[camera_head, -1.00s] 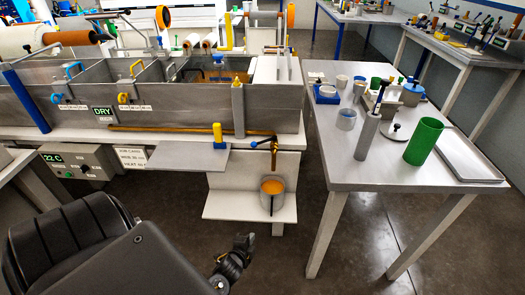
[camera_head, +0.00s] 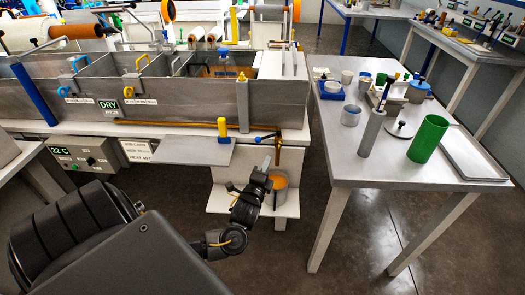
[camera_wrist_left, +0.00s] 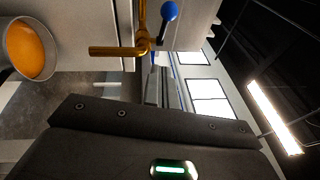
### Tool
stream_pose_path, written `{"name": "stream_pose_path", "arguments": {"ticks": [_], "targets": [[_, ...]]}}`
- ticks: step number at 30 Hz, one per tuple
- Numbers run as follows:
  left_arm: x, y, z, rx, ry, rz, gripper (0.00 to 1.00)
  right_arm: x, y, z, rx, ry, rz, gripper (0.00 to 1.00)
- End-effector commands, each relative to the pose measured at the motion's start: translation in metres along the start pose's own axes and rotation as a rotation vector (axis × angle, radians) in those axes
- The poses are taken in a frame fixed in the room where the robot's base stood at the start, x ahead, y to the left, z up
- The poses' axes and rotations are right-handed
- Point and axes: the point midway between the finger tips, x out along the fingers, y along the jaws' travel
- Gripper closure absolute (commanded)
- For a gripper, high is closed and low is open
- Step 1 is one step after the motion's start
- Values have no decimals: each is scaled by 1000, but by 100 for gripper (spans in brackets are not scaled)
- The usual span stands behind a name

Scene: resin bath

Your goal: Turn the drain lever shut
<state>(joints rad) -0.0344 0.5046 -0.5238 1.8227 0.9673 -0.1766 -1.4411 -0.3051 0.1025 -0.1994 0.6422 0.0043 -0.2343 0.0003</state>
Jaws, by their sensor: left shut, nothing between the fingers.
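The drain lever (camera_head: 262,138) has a blue ball end and sits on the brass drain valve (camera_head: 279,152) at the right front of the tank. In the head view it points left from the valve. The left wrist view shows the blue knob (camera_wrist_left: 169,11) and brass valve (camera_wrist_left: 142,42) near the top. My left gripper (camera_head: 267,168) is shut and empty, below the lever and in front of the pot (camera_head: 281,193), apart from the lever. Its dark body fills the bottom of the wrist view; its fingertips are not clear there. My right gripper is out of view.
The pot of orange liquid, also in the wrist view (camera_wrist_left: 32,48), stands on a low white shelf (camera_head: 228,203) under the spout. A grey plate (camera_head: 190,152) and a yellow-topped blue post (camera_head: 222,133) are left of the lever. A side table (camera_head: 350,176) stands right.

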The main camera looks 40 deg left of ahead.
Motion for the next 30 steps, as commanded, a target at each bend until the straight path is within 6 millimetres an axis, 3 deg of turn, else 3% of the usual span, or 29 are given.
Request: {"name": "stream_pose_path", "arguments": {"ticks": [6, 12, 30], "targets": [[46, -1, 0, 1, -1, -2, 100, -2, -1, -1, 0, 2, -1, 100], [66, 0, 19, 2, 0, 1, 100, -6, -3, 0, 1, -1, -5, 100], [74, 1, 28, -2, 4, 2, 100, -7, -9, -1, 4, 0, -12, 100]]}}
